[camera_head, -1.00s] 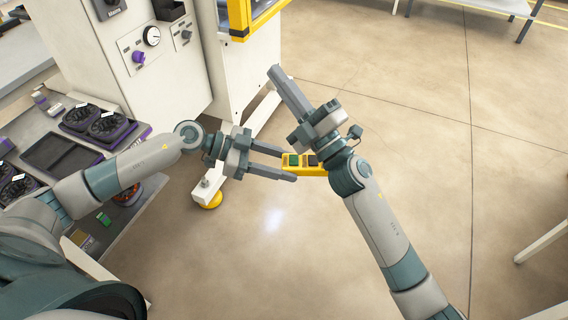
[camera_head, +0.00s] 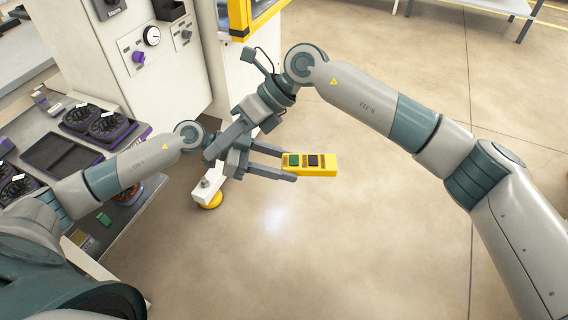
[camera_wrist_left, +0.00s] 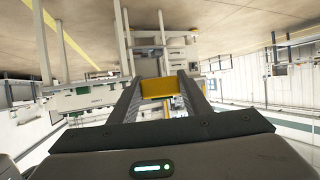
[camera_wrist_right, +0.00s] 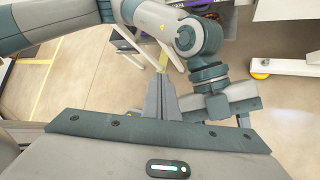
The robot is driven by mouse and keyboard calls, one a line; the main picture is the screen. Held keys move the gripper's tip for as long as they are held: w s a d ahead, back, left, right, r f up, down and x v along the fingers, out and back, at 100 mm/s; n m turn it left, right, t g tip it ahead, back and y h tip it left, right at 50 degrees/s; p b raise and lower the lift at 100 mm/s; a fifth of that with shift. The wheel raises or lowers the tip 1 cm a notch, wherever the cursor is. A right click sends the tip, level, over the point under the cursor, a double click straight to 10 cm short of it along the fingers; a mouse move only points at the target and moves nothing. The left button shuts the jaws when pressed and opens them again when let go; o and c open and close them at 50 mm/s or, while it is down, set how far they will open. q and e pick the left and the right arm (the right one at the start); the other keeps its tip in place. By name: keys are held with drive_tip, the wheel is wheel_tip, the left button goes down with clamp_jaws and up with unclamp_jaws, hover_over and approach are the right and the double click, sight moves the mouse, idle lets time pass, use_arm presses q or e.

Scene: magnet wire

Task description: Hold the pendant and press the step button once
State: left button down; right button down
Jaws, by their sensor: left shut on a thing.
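The yellow pendant (camera_head: 328,165) has a green button (camera_head: 294,160) and a black button (camera_head: 313,160) on its upper face. My left gripper (camera_head: 288,166) is shut on the near end of the pendant and holds it over open floor. In the left wrist view the yellow pendant (camera_wrist_left: 158,87) sits between the two fingers. My right gripper (camera_head: 209,156) is shut with its fingers together and appears empty. It lies across the left wrist, left of the pendant and apart from the buttons. Its closed fingers also show in the right wrist view (camera_wrist_right: 160,85).
A white machine cabinet (camera_head: 180,75) with knobs and a yellow-framed opening (camera_head: 242,18) stands behind. A grey bench (camera_head: 40,115) with dark round parts is at left. My right forearm spans the upper right. The floor (camera_head: 300,260) around the pendant is clear.

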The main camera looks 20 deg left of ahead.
drive_tip(key=w+d+f+n+t+h, duration=0.1)
drive_tip(key=w+d+f+t+h, duration=0.1)
drive_tip(key=w+d+t+h, duration=0.4)
drive_tip(key=r+h, duration=0.2)
hover_over(294, 159)
drive_tip(key=shift+f, duration=0.2)
drive_tip(key=shift+f, duration=3.15)
drive_tip(key=shift+f, duration=0.7)
idle(0.4)
drive_tip(key=shift+r, duration=0.1)
wheel_tip(294, 159, up, 9)
idle(1.3)
